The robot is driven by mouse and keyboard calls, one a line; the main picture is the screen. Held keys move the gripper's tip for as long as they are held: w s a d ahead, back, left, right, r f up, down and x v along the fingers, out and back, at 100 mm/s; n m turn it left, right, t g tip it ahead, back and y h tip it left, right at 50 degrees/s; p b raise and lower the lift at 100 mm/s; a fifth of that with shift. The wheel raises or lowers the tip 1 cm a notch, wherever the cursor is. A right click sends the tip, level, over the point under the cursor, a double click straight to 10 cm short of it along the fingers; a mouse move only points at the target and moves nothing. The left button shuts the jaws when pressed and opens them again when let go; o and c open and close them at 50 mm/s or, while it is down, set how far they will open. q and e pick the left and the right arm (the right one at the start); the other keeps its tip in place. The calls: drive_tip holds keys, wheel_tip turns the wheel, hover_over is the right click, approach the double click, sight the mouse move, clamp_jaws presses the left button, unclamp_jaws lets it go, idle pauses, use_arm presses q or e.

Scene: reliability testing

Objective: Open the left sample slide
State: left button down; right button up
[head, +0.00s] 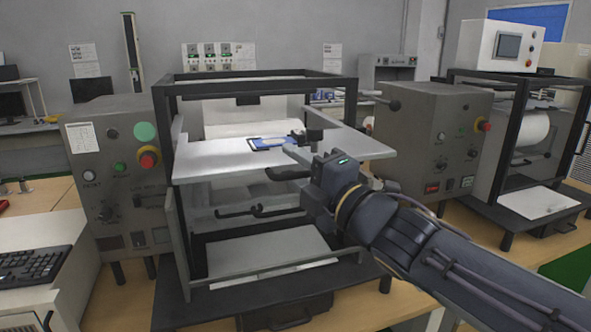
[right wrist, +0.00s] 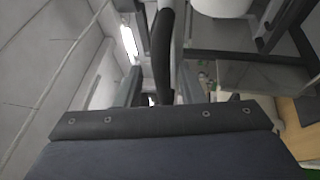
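The left machine is a black-framed unit (head: 170,130) in the middle of the head view. Inside it a pale flat shelf (head: 215,165) carries a blue and white flat sample (head: 270,143). A lower pale plate (head: 265,250) lies near its base. I cannot tell for sure which of these is the sample slide. My right gripper (head: 268,193) is at the front of this machine, just below the shelf edge. My left gripper is not in view.
A control box (head: 115,185) with a red button stands left of the machine. Another control box (head: 435,140) and a similar machine (head: 500,170) stand to the right. A keyboard (head: 30,265) is at the lower left. Wooden bench top (head: 420,265) shows in front.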

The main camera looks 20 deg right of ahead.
drive_tip(key=shift+w+f, duration=0.1)
drive_tip(key=shift+f, duration=0.05)
drive_tip(key=p+v, duration=0.1)
drive_tip(key=v, duration=0.7)
drive_tip(key=shift+p, duration=0.35)
drive_tip(key=shift+w, duration=0.1)
drive_tip(key=s+d+f+m+g+h+p, duration=0.2)
drive_tip(key=s+d+f+m+g+h, duration=0.15)
drive_tip(key=f+m, duration=0.45)
drive_tip(key=s+d+f+m+g+h+p, duration=0.2)
drive_tip(key=d+f+m+g+h, duration=0.15)
drive_tip(key=f+m, duration=0.5)
drive_tip(key=s+a+f+m+g+y, duration=0.3)
drive_tip(key=s+a+f+m+g, duration=0.3)
drive_tip(key=s, duration=0.4)
drive_tip(key=shift+a+f+m+y+p, duration=0.4)
drive_tip(key=shift+a+m, duration=0.35)
drive_tip(key=shift+m, duration=0.4)
